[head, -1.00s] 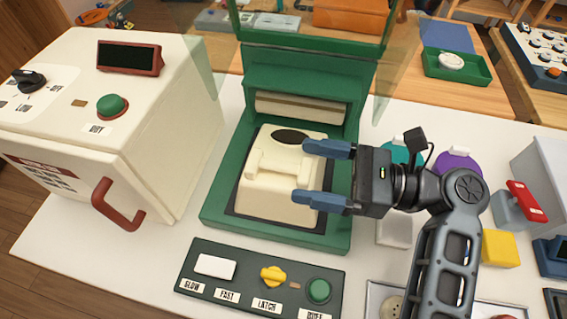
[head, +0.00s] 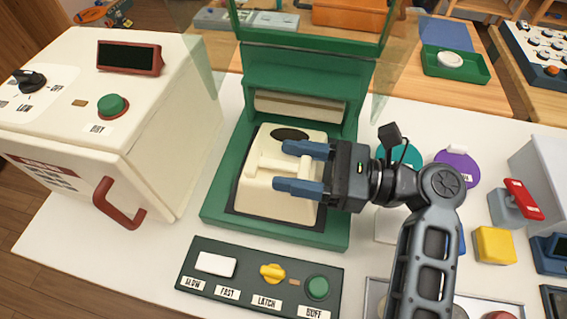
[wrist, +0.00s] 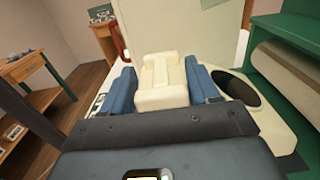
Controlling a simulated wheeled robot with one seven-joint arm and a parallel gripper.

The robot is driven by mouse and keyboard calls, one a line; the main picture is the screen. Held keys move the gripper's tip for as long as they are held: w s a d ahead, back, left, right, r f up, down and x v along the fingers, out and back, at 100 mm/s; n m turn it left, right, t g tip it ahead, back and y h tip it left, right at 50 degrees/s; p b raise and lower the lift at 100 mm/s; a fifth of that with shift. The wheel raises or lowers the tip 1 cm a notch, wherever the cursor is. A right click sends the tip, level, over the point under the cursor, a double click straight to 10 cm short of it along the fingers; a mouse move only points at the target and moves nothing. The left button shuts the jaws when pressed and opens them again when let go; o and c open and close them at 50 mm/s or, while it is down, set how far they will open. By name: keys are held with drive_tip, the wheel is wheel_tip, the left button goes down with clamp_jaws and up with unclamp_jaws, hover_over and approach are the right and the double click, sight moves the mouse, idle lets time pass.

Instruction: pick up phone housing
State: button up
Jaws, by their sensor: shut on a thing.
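The cream phone housing (head: 260,201) sits in the green machine's bay (head: 214,208), with a dark oval opening on its top near the back. My gripper (head: 280,168) reaches in from the right, its two blue fingers over the housing's top. The fingers are shut on the raised cradle part of the housing, one on each side. In the wrist view the cream raised part (wrist: 163,80) stands between the two blue fingers, and the dark oval (wrist: 238,90) is to the right. The fingers hide part of the housing's top.
A cream box with a red handle (head: 118,204) stands at the left. A control panel (head: 215,290) with a white button, yellow knob and green button lies in front. A yellow block (head: 494,245) and a red-handled grey device (head: 515,203) are at the right.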

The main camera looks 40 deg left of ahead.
clamp_jaws()
drive_tip(key=shift+r, duration=0.15)
